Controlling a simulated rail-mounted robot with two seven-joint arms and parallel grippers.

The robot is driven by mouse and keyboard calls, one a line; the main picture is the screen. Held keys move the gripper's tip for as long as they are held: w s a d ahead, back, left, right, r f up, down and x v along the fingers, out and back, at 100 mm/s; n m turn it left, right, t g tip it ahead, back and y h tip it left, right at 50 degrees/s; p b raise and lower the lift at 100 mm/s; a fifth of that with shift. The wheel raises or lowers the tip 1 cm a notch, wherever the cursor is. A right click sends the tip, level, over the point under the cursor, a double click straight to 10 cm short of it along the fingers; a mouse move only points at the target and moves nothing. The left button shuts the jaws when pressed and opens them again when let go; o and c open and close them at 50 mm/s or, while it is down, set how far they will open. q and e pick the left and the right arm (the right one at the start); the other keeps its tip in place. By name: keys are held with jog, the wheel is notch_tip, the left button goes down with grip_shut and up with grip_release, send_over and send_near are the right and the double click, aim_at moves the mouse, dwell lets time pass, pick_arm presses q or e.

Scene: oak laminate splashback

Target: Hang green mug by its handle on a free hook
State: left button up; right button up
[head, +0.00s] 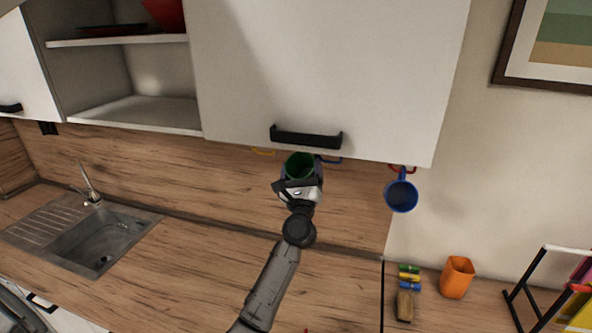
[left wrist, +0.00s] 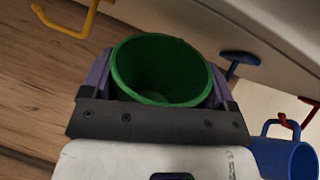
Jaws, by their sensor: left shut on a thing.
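The green mug (head: 299,164) is held between the fingers of my left gripper (head: 300,174), just below the front edge of the wall cabinet. In the left wrist view the mug (left wrist: 160,68) shows its open rim, with a purple finger on each side; its handle is not visible. The yellow hook (head: 262,151) is left of the mug and bare; the blue hook (head: 331,160) is close to its right and bare. They also show in the wrist view as the yellow hook (left wrist: 72,27) and the blue hook (left wrist: 240,58). The red hook (head: 407,169) carries a blue mug (head: 401,196).
The cabinet door (head: 325,75) with a black handle (head: 306,137) is right above the gripper. The counter (head: 205,265) below is mostly clear. A sink (head: 95,245) is at left; an orange cup (head: 457,277) and a dark rack (head: 535,290) stand at right.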

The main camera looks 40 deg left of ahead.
pick_arm(q)
jog(key=shift+w+d, duration=0.5)
jog(key=shift+d, duration=0.4)
jog(key=shift+w+d+f+b, duration=0.15)
jog(key=shift+w+d+b, duration=0.1)
jog(key=shift+d, duration=0.15)
jog(key=shift+w+d+f+b, duration=0.15)
jog(key=shift+d+b, duration=0.05)
jog(key=shift+d, duration=0.2)
jog(key=shift+w+d+f+b, duration=0.4)
jog(key=shift+d+f+b, duration=0.3)
jog(key=shift+b, duration=0.65)
jog(key=shift+f, duration=0.1)
jog(key=o, duration=1)
jog(key=shift+f, duration=0.1)
